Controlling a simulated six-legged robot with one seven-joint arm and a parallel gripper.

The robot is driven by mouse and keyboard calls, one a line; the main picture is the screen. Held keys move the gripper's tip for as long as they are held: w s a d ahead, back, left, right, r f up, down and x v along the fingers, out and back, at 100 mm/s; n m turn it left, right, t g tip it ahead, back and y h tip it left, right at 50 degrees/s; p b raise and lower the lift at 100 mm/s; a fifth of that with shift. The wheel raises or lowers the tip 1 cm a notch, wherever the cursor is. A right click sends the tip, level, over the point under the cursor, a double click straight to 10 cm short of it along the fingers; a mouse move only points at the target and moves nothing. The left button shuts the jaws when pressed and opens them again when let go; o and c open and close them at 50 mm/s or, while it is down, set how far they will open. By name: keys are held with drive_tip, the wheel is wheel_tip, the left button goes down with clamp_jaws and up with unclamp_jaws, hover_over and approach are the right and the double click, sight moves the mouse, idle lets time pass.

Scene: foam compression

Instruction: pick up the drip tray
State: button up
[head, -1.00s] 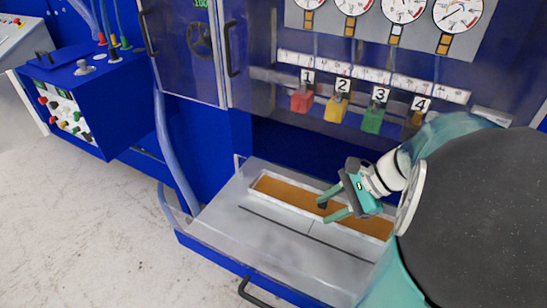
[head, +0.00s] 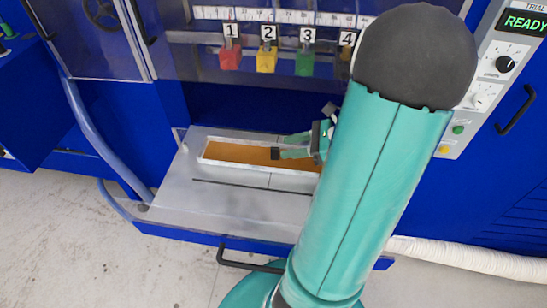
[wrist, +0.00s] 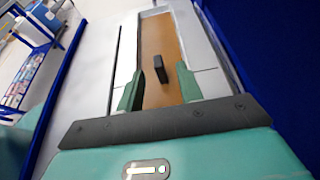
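The drip tray (head: 225,154) is a long shallow tray with a pale rim and a brown-orange inside, lying on the grey bench. It also shows in the wrist view (wrist: 171,45), running away from me. A small dark block (wrist: 158,72) stands up from its middle; it looks like a handle. My gripper (head: 283,147) is open over the tray. In the wrist view, my gripper's (wrist: 158,78) two green fingers lie to either side of the block, apart from it. I cannot tell how high they are. My arm hides the tray's right end in the head view.
The grey bench (head: 225,204) has a dark slot in front of the tray. A clear panel with numbered, coloured blocks (head: 267,60) hangs above and behind. A black handle (head: 245,264) juts from the bench front. A white hose (head: 470,258) lies at right.

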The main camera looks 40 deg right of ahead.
sight(268, 158)
drive_tip(key=x, duration=0.7)
drive_tip(key=shift+f, duration=0.25)
clamp_jaws()
